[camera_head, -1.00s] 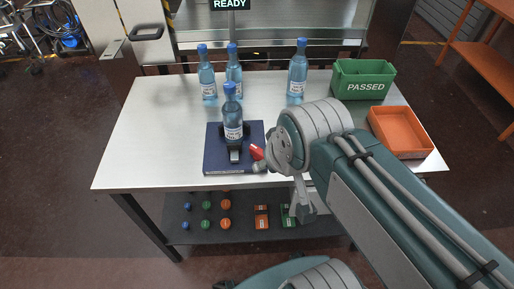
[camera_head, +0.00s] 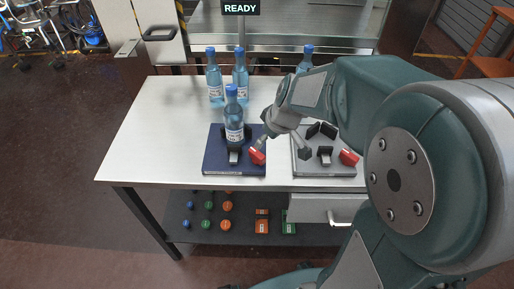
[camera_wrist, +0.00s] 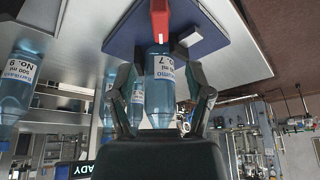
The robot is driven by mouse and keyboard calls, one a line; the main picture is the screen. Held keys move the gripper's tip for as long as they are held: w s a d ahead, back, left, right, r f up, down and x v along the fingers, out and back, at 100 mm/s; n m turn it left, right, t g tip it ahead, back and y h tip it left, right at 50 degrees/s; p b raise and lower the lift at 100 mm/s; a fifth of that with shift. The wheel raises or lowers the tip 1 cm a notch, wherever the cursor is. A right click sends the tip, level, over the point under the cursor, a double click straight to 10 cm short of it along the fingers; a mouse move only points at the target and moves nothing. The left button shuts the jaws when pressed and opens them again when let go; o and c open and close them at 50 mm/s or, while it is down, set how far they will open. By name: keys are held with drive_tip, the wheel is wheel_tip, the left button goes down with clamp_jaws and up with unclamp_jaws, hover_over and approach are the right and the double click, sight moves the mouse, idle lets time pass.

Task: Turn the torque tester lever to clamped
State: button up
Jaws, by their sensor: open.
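The torque tester with the dark blue base (camera_head: 215,163) stands near the table's front edge. A blue-capped bottle (camera_head: 234,118) stands upright in its black clamp. Its red lever (camera_head: 257,156) sits at the base's front right corner. In the wrist view, the red lever (camera_wrist: 160,22) shows at the top, beyond bottle No. 7 (camera_wrist: 160,95). My gripper (camera_wrist: 162,78) is open, with its dark fingers appearing on either side of that bottle. I cannot tell whether they touch it.
A second tester with a grey base (camera_head: 330,168) and red lever (camera_head: 348,157) stands to the right. Other bottles (camera_head: 214,78) stand behind. A sign (camera_head: 240,8) reads READY. The left part of the table (camera_head: 160,135) is clear. A lower shelf holds small coloured parts.

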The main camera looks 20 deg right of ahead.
sight(257, 153)
drive_tip(key=x, duration=1)
drive_tip(key=shift+f, duration=0.15)
drive_tip(key=shift+c, duration=0.3)
clamp_jaws()
